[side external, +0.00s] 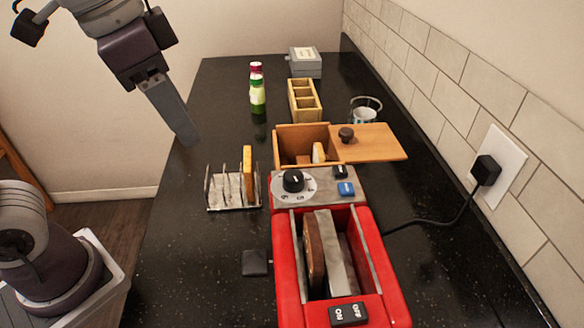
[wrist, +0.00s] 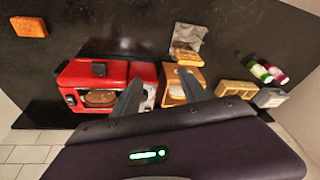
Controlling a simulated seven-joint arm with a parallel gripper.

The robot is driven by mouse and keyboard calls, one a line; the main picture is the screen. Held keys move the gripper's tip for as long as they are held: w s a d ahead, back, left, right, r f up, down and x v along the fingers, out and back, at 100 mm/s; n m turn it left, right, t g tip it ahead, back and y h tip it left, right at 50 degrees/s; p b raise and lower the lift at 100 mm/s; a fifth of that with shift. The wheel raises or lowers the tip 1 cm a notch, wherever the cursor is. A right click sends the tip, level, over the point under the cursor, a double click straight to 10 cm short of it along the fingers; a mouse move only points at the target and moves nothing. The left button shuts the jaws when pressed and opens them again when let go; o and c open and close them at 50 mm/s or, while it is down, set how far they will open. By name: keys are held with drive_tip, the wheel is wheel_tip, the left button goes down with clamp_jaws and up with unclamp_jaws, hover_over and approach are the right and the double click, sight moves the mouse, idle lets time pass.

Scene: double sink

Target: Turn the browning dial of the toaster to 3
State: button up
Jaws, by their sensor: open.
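The red toaster (side external: 285,275) stands on the dark counter with a brown bread slice (side external: 314,255) in its slot. Its round black browning dial (side external: 293,180) sits on a pale numbered plate at the far end. A few numerals show, but I cannot read which one the dial points to. My gripper (side external: 190,135) is at the upper left, above the counter's left edge, well apart from the dial. In the wrist view the toaster (wrist: 132,72) is left of centre, and my gripper (wrist: 160,92) has its two fingers spread with nothing between them. The dial is not discernible there.
A toast rack (side external: 210,205) with one slice stands left of the dial. Behind the dial is a wooden box (side external: 290,130) with its lid (side external: 375,140) aside. Bottles (side external: 258,95) stand farther back. A black lever (side external: 256,263) juts from the toaster's left side.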

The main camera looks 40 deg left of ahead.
drive_tip(key=w+d+m+g, duration=0.1)
drive_tip(key=w+d+m, duration=0.2)
drive_tip(key=w+d, duration=0.15)
drive_tip(key=m+g+y, duration=0.1)
drive_tip(key=m+g, duration=0.1)
drive_tip(key=m, duration=0.1)
hover_over(292, 176)
drive_tip(key=f, duration=0.3)
drive_tip(key=shift+s, duration=0.3)
drive_tip(key=f, duration=0.7)
drive_tip(key=shift+w, duration=0.3)
drive_tip(key=shift+c, duration=0.3)
clamp_jaws()
